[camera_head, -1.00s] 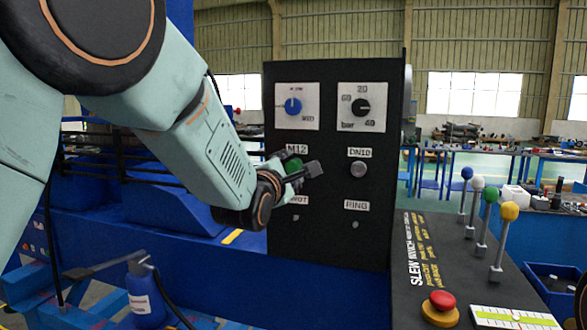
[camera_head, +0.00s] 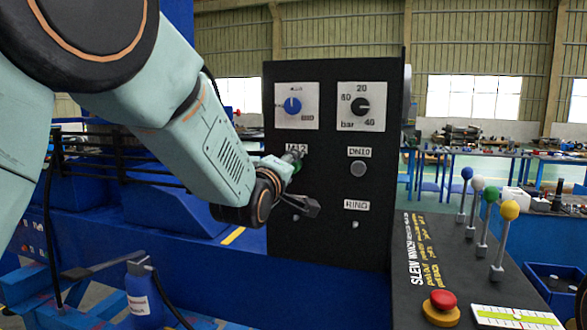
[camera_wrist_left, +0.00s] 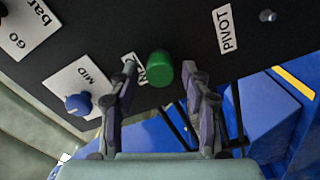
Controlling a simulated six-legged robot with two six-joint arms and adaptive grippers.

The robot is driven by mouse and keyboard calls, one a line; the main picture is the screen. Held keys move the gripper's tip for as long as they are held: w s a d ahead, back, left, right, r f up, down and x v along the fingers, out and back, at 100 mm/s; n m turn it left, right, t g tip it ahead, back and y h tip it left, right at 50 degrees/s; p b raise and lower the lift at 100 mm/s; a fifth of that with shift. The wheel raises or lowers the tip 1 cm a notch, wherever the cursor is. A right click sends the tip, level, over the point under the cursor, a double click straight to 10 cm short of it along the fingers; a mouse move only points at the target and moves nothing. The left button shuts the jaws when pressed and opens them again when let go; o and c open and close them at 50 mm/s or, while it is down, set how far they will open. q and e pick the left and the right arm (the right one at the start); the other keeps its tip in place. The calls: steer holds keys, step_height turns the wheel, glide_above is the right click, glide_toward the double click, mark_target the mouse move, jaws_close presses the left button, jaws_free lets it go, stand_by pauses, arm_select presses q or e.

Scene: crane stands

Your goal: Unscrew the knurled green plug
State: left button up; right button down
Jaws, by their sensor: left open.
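The green plug (camera_head: 297,166) sits on the upright black panel (camera_head: 330,235) under the M12 label, partly hidden by my left gripper in the head view. In the left wrist view the plug (camera_wrist_left: 160,68) shows as a round green cylinder, its face toward the camera. My left gripper (camera_head: 304,181) is open in front of the panel. Its fingers stand on either side of the plug in the wrist view, with visible gaps and nothing held. I cannot tell whether the fingertips reach past the plug's front face. My right gripper is not in view.
The panel also carries a blue knob (camera_head: 293,106), a black bar dial (camera_head: 361,106) and a grey DN10 plug (camera_head: 358,169). A console at right holds several ball-topped levers (camera_head: 482,205) and a red button (camera_head: 442,299). A blue bottle (camera_head: 143,290) stands at lower left.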

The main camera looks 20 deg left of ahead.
arm_select(q)
steer(key=m, duration=0.5)
steer(key=shift+d, duration=0.1)
steer(key=shift+c, duration=0.3)
jaws_close()
stand_by(0.5)
steer(key=shift+b, duration=0.3)
stand_by(0.4)
steer(key=n, duration=0.4)
steer(key=shift+s+f+n, duration=0.1)
steer(key=shift+n, duration=0.3)
